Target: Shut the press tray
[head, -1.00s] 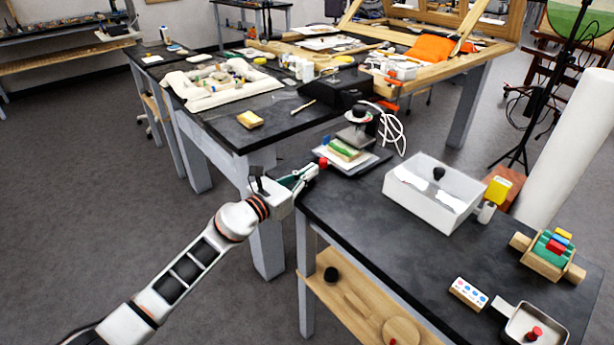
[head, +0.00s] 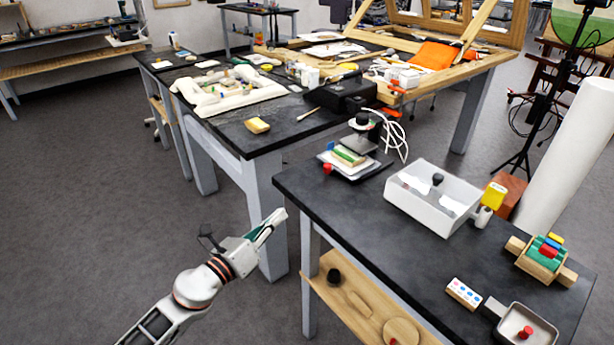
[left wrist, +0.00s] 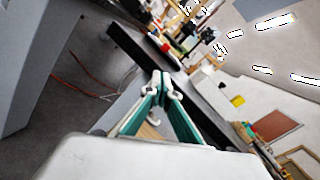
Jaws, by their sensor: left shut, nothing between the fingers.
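The press (head: 361,140) stands at the far left end of the near dark bench. Its tray (head: 334,166) lies low at the press's front, with a red knob (head: 327,169) at the left. A green and cream stack (head: 348,156) lies on the press under its head. I cannot tell whether the tray is fully in. My left gripper (head: 280,213) is shut and empty, off the bench's left edge, below and left of the knob and apart from it. The shut fingertips also show in the left wrist view (left wrist: 161,80). My right gripper is not in view.
A white open bin (head: 432,202) stands to the right of the press. A yellow-topped item (head: 494,195) is beside it. The near bench top (head: 350,222) is clear in front of the bin. A lower shelf (head: 365,305) runs under the bench.

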